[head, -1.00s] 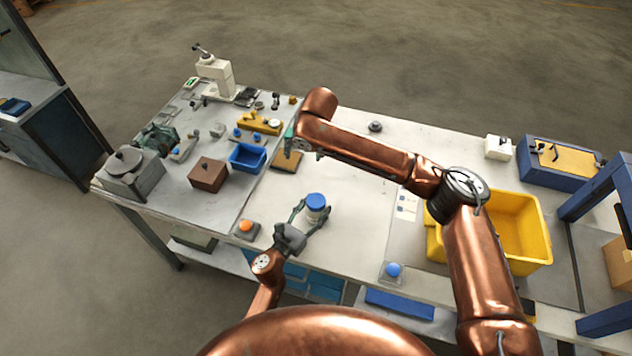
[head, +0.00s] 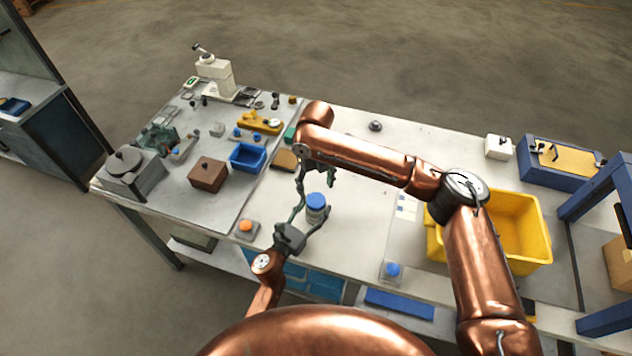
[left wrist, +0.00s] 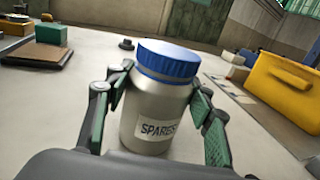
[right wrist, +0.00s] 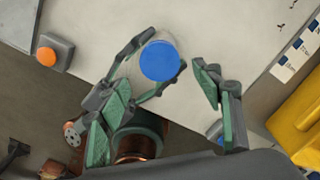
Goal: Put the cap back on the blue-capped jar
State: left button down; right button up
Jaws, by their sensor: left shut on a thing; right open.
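The silver jar (left wrist: 151,112) labelled SPARES stands upright on the bench. Its blue cap (left wrist: 168,62) sits on its mouth; how tightly it is fastened cannot be told. The cap also shows in the head view (head: 316,200) and from above in the right wrist view (right wrist: 159,61). My left gripper (head: 308,218) is shut on the jar, one finger on each side of its body, below the cap. My right gripper (head: 317,178) is open and empty, pointing down above and just behind the jar in the head view. Its fingers (right wrist: 165,88) are apart from the cap.
An orange button box (head: 246,228) stands left of the jar, and a blue button box (head: 392,272) to the right. A yellow bin (head: 512,232) is farther right. A blue tray (head: 248,156) and a brown box (head: 208,174) stand on the left. The bench behind the jar is mostly clear.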

aim_at(316, 199)
jog(key=shift+f, duration=3.05)
jog(key=shift+c, duration=0.4)
